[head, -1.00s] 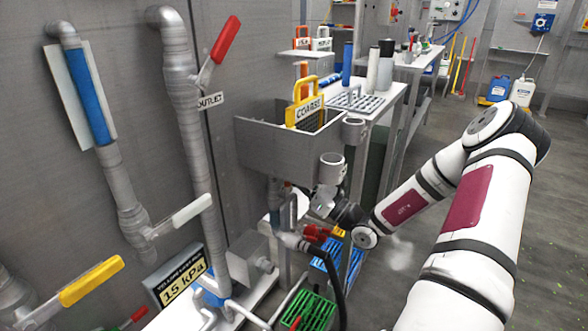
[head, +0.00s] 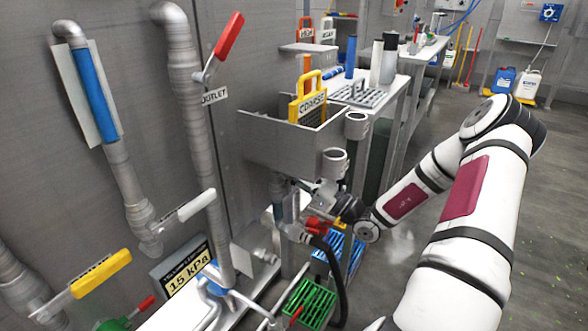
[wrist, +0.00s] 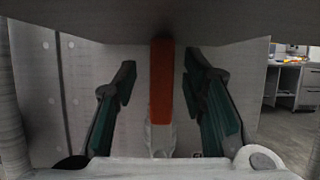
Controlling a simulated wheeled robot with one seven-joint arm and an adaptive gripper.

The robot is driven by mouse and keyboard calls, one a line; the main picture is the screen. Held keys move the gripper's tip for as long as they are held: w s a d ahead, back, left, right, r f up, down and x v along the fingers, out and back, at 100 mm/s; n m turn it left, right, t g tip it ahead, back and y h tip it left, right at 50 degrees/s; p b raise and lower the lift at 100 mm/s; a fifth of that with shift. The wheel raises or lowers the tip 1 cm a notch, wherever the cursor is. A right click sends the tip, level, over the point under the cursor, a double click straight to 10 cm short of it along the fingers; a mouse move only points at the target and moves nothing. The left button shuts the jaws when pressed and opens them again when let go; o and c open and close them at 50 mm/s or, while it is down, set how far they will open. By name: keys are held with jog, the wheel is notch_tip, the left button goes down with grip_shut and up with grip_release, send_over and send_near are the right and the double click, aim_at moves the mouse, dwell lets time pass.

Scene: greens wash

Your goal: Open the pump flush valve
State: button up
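A red-orange lever handle (wrist: 161,82) stands upright in the middle of the wrist view, with a pale stem below it. I cannot read a label naming it as the pump flush valve. My gripper (wrist: 159,68) is open, with one dark teal finger on each side of the handle and a visible gap on both sides. In the head view, my wrist is low beneath the grey box, near a small red handle (head: 318,227) on the pipework. My fingertips are hard to make out there.
A grey box (head: 290,148) holding a yellow-handled COARSE screen is above my wrist. A black hose (head: 335,275) hangs below. Other levers on the wall pipes are red (head: 228,37), white (head: 196,205) and yellow (head: 101,272).

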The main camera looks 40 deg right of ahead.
jog(key=v, duration=1.2)
jog(key=shift+w+f, duration=0.1)
